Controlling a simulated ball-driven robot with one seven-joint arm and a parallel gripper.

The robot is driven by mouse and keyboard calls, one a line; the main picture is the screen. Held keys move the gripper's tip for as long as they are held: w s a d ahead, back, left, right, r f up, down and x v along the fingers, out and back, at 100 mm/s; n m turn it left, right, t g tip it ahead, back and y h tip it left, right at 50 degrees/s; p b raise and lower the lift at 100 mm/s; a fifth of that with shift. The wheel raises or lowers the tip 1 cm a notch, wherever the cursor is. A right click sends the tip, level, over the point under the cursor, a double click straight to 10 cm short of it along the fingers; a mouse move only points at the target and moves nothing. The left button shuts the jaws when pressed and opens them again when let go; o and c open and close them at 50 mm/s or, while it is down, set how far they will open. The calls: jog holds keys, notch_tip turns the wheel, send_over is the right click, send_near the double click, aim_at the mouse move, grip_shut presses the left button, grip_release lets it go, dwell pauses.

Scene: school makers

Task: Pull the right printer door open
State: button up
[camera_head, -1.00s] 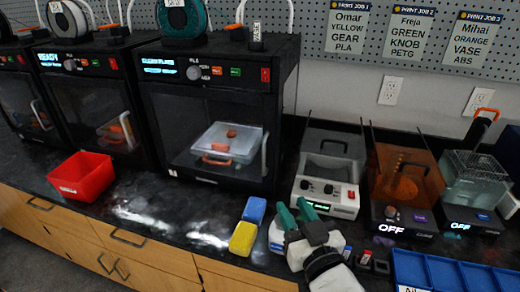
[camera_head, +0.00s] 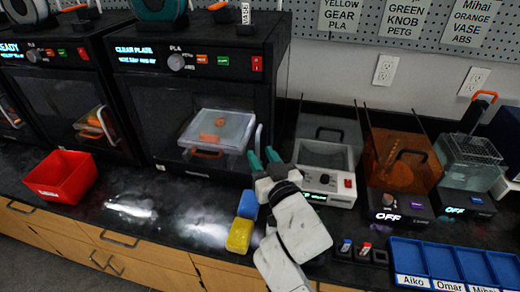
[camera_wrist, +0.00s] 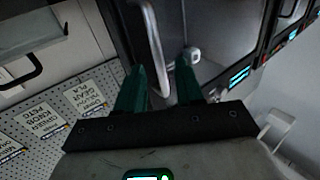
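The right printer (camera_head: 215,50) is a black box with a dark glass door (camera_head: 160,110) on its front, and the door looks closed. Its light vertical handle (camera_head: 258,138) is at the door's right edge. My gripper (camera_head: 263,157) has green fingers and is beside the lower part of this handle. In the wrist view, the fingers (camera_wrist: 160,68) are apart and the curved metal handle (camera_wrist: 156,40) shows between them. I cannot tell if a finger touches it. Inside the printer, a clear-lidded tray with an orange part (camera_head: 217,130) shows through the glass.
A yellow sponge (camera_head: 240,235) and a blue one (camera_head: 248,205) lie on the black counter in front of the door. A red bin (camera_head: 62,176) stands to the left. A white device (camera_head: 325,165) stands close on the right. Bare counter lies between bin and sponges.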

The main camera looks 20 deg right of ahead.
jog(key=shift+w, duration=0.85)
grip_shut()
dwell(0.9)
